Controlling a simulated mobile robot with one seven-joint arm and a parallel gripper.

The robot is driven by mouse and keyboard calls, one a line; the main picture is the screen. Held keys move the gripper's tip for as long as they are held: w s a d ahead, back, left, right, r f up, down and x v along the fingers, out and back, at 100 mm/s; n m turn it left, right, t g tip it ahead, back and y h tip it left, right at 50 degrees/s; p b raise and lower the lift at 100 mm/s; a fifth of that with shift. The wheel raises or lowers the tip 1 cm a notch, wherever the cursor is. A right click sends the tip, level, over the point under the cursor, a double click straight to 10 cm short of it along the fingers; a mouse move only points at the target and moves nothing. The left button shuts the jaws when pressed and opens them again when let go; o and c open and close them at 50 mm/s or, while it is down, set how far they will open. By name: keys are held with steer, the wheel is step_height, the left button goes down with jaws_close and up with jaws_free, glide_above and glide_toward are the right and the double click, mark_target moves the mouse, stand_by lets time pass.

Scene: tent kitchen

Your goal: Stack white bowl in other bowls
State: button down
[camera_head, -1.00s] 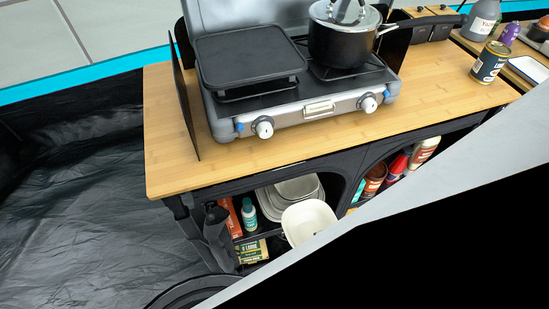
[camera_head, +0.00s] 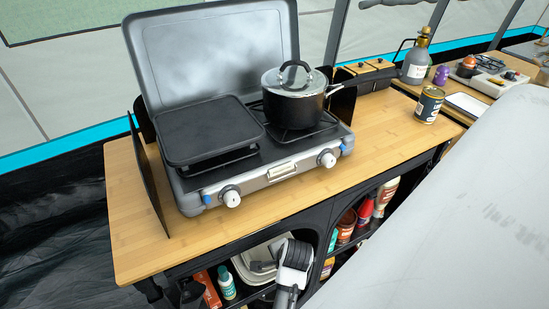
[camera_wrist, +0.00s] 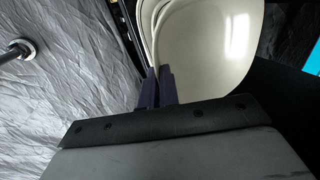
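Off-white bowls (camera_head: 246,262) stand in the shelf opening under the counter, partly hidden behind my gripper (camera_head: 263,267). In the wrist view, the smooth inside of a white bowl (camera_wrist: 208,45) faces the camera. Other pale rims (camera_wrist: 147,22) lie close along its left side; how deeply they are nested is unclear. My gripper's dark fingers (camera_wrist: 158,87) are close together at the bowl's lower left rim, which appears pinched between them.
A bamboo counter (camera_head: 130,235) carries a two-burner stove (camera_head: 270,172) with a griddle and a lidded black pot (camera_head: 292,100). A green bottle (camera_head: 226,283) stands left of the bowls. Bottles and cans (camera_head: 365,212) fill the right opening.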

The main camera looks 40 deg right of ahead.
steer(key=w, duration=0.1)
steer(key=w+d, duration=0.1)
steer(key=w, duration=0.1)
steer(key=shift+r, duration=0.1)
steer(key=shift+f+p, duration=0.35)
steer(key=shift+f, duration=0.05)
steer(key=shift+f, duration=0.15)
steer(key=shift+f, duration=0.4)
steer(key=c, duration=1.6)
jaws_free()
steer(key=shift+c, duration=0.2)
